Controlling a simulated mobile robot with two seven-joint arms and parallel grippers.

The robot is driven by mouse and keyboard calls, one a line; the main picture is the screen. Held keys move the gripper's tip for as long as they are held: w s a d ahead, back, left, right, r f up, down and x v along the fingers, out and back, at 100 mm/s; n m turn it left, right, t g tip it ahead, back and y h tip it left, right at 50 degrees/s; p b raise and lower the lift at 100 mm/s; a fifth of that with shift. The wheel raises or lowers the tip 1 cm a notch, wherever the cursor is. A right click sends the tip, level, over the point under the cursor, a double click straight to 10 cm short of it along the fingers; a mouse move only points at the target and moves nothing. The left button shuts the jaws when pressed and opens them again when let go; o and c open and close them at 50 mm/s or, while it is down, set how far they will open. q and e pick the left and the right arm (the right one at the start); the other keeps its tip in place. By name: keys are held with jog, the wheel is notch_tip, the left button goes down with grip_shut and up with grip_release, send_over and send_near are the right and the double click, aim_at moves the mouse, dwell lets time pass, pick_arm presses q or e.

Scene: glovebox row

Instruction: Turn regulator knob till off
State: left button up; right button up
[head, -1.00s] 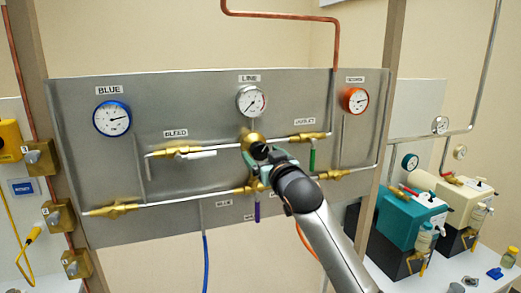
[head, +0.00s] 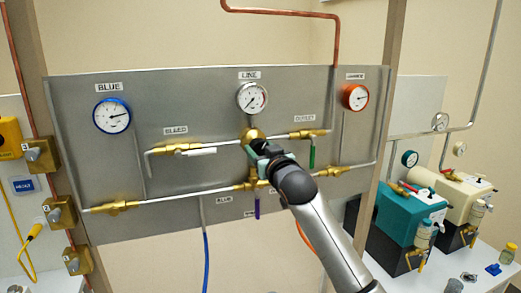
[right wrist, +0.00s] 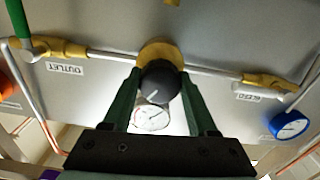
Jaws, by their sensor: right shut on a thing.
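The regulator is a brass body (head: 252,134) in the middle of the grey panel, below the line gauge (head: 252,98). Its dark round knob (right wrist: 160,82) with a pale pointer mark shows in the right wrist view. My right gripper (head: 262,151) is at the knob, and its two green fingers (right wrist: 161,92) are shut on the knob's sides. The gripper and arm hide most of the knob in the head view. The line gauge also shows in the right wrist view (right wrist: 151,119), partly behind the knob. My left gripper is not in view.
A white-handled bleed valve (head: 182,149) is left of the knob, and a green-handled outlet valve (head: 312,150) is close on its right. A purple handle (head: 257,207) hangs below. Teal and cream pumps (head: 405,215) stand at the right.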

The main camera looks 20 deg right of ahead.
jog(key=c, duration=0.6)
jog(key=shift+n, duration=0.3)
